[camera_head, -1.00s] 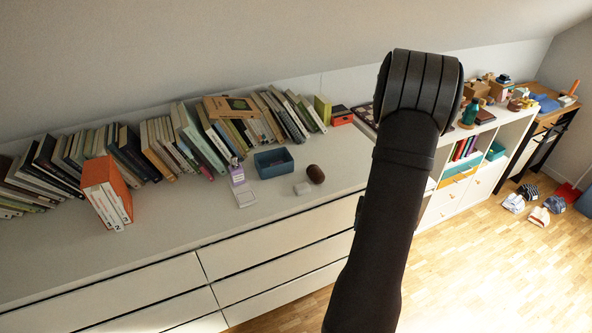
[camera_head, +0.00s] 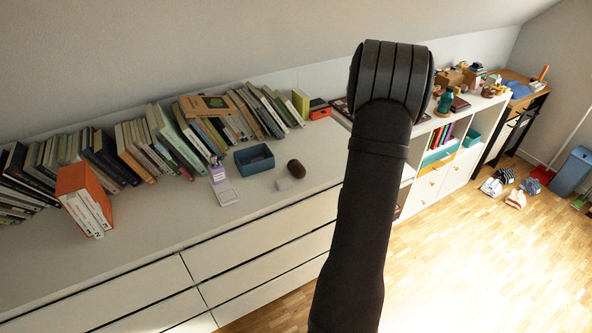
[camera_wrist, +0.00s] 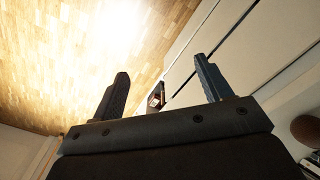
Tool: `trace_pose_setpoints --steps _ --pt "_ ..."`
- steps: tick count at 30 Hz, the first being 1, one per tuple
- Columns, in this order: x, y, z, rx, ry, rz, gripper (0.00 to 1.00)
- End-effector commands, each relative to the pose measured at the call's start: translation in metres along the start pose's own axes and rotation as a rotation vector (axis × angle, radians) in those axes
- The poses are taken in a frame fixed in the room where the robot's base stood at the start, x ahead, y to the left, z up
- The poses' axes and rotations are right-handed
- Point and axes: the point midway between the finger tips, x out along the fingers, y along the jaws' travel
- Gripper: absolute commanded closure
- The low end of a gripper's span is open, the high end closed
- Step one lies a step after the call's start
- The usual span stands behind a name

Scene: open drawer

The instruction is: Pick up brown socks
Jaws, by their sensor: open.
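A small dark brown rounded bundle (camera_head: 296,169), which looks like the brown socks, lies on top of the white dresser (camera_head: 150,246), right of a blue box. A brown rounded shape (camera_wrist: 305,130) at the right edge of the wrist view looks like the same bundle, partly cut off. My gripper (camera_wrist: 161,66) shows in the wrist view with two dark fingers wide apart. It is open and empty, with the floor and the dresser's drawer fronts beyond it. In the head view my arm hides the gripper.
The blue box (camera_head: 254,159), a purple and white item (camera_head: 222,187) and an orange-sided binder set (camera_head: 85,200) stand on the dresser. Books line the wall. Several shoe-like items (camera_head: 506,177) lie on the floor.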

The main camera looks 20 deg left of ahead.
Motion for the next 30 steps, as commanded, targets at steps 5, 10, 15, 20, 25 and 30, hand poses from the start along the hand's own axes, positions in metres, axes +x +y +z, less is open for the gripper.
trace_pose_setpoints --steps 5,10,15,20,25,30 --pt "0.0 0.0 0.0 0.0 0.0 0.0 0.29" --pt "0.0 0.0 0.0 0.0 0.0 0.0 0.33" --pt "0.0 0.0 0.0 0.0 0.0 0.0 0.53" --pt "0.0 0.0 0.0 0.0 0.0 0.0 0.53" --pt "-0.007 -0.015 -0.011 -0.058 0.004 0.019 0.53" --pt "-0.036 -0.074 -0.044 -0.265 0.022 0.107 0.53"
